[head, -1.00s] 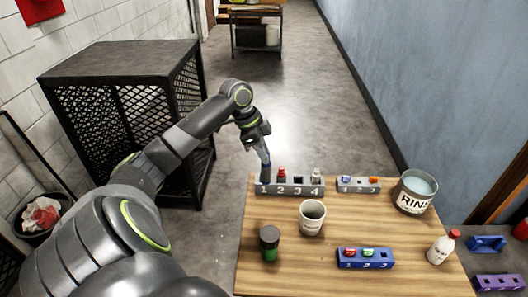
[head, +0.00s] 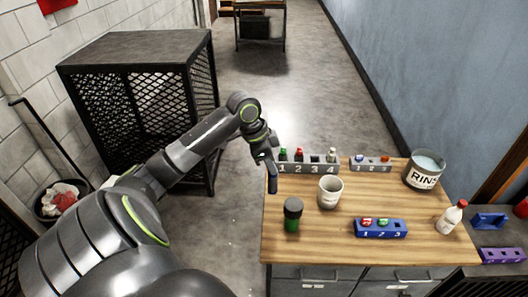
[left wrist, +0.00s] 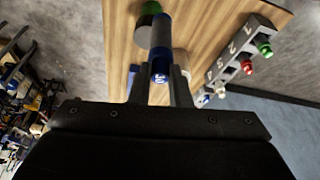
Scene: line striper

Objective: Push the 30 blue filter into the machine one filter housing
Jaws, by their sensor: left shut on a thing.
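My left gripper (head: 268,162) is shut on a dark blue cylinder, taken as the 30 blue filter (head: 272,182), and holds it hanging down by the table's left edge. In the left wrist view the filter (left wrist: 160,45) sits between the two fingers of the gripper (left wrist: 160,78). Its near end is brighter blue with a small white mark that I cannot read for certain. I cannot pick out the machine one filter housing in these views. My right gripper is not in view.
The wooden table (head: 340,245) holds a grey numbered rack (head: 307,168), a smaller grey rack (head: 370,165), a white cup (head: 330,192), a green jar with dark lid (head: 292,214), a blue rack (head: 381,229), a white bottle (head: 451,216) and a RINS-marked pail (head: 424,170). A black mesh cabinet (head: 140,110) stands left.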

